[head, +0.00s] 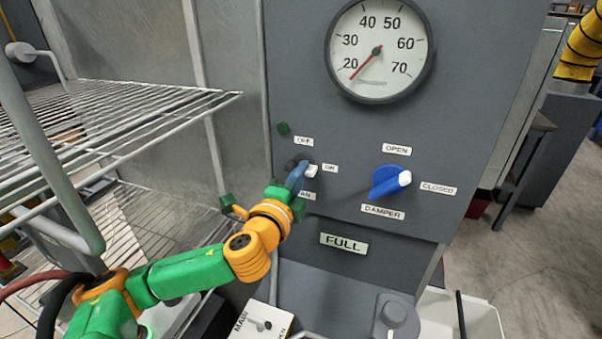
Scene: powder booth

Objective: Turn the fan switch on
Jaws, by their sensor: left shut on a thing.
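The fan switch (311,171) is on the grey panel (300,60), between the labels OFF above, ON to its right and a partly covered FAN label below. Its white tip shows and points right, toward ON. The rest of its blue handle is partly hidden by my gripper. My left gripper (296,182) reaches up from the lower left and is shut on the switch handle. My right gripper is not in view.
A blue damper knob (388,181) sits to the right, its white tip toward CLOSED. A dial gauge (378,50) is above. A dark green lamp (283,128) is left of OFF. Wire shelves (110,110) stand at left, close to my arm. A FULL sign (344,244) is below.

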